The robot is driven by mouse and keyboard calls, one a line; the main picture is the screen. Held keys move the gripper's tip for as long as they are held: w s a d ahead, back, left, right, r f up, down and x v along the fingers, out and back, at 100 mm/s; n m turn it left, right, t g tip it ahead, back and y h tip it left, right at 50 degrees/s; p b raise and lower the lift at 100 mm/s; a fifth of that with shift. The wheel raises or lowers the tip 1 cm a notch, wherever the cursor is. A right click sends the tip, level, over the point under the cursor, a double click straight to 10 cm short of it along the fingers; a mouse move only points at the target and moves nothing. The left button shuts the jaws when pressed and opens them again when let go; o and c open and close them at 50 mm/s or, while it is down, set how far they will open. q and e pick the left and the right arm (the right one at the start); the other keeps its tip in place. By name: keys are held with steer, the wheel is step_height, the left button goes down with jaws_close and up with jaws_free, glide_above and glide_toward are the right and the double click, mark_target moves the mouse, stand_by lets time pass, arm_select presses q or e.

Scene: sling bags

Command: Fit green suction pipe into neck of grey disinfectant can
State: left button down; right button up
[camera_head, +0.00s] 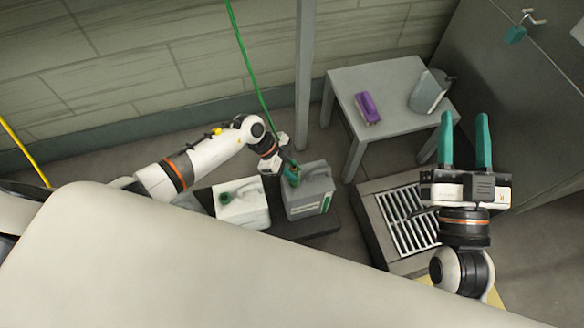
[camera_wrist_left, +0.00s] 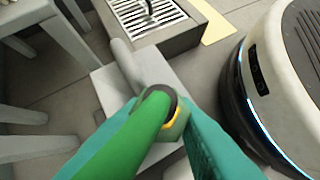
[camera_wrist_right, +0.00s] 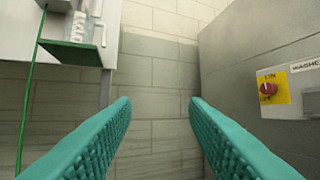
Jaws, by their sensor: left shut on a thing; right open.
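The grey can (camera_head: 309,198) stands on a dark mat beside a white can (camera_head: 241,203) with a green cap. My left gripper (camera_head: 291,172) is at the grey can's top near its neck. In the left wrist view, the left gripper (camera_wrist_left: 165,135) is shut on the green suction pipe (camera_wrist_left: 135,140), whose dark end with a yellow ring lies over the grey can (camera_wrist_left: 135,75). I cannot tell whether the pipe's end is inside the neck, which is hidden. My right gripper (camera_head: 465,140) is open and empty; its fingers also show in the right wrist view (camera_wrist_right: 160,115).
A grey table (camera_head: 390,75) holds a purple brush (camera_head: 367,107) and a clear jug (camera_head: 430,92). A floor drain grate (camera_head: 408,215) lies right of the cans. A green hose (camera_head: 243,50) hangs from above. A red switch (camera_wrist_right: 268,89) is on the cabinet.

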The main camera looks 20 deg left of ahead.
arm_select(q)
steer(key=shift+f, duration=0.1)
steer(key=c, duration=1.1)
jaws_free()
arm_select(e)
steer(key=shift+s+r, duration=0.1)
steer(key=shift+r, duration=0.15)
arm_select(q)
steer(key=shift+a, duration=0.1)
steer(key=shift+a+r, duration=0.15)
steer(key=shift+r, duration=0.15)
steer(key=p+v, duration=0.4)
steer(key=v, duration=0.7)
arm_select(e)
steer(key=s+d+f+g+h, duration=0.1)
steer(key=s+f+g+h, duration=0.1)
steer(key=f+g, duration=0.4)
steer(key=s+d+f+g+h, duration=0.2)
steer(key=f+g, duration=0.3)
steer(key=f, duration=0.4)
steer(key=shift+d+f+m+g, duration=0.3)
steer(key=shift+f+g, duration=0.1)
